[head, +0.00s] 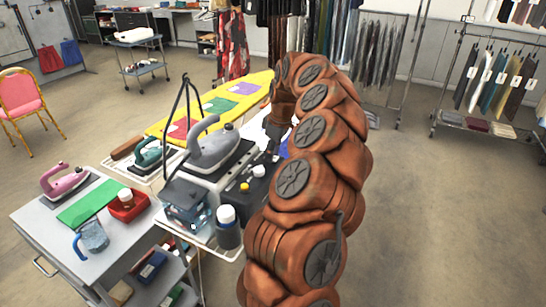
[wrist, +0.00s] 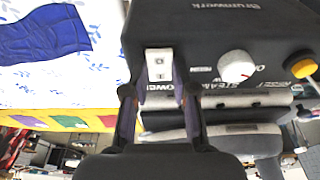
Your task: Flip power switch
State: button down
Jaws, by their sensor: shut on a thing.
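The exact contact is hard to see. Right of the switch are a white knob (wrist: 236,66) and a yellow button (wrist: 301,64). My arm hides part of the station in the head view.
The yellow ironing board (head: 262,88) carries coloured cloths. A grey cart (head: 62,248) with a pink iron (head: 66,181) and a red box (head: 128,206) stands at left. Open floor lies at right.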

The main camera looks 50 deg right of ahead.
aim_at(275, 158)
jog(key=shift+w+g, duration=0.1)
jog(key=shift+g, duration=0.4)
jog(key=c, duration=0.9)
grip_release()
jog(key=shift+r, duration=0.1)
jog(key=r, duration=0.8)
jog(key=s+r, duration=0.1)
jog(key=r, duration=0.2)
jog(key=shift+d+r, duration=0.1)
jog(key=shift+r, duration=0.3)
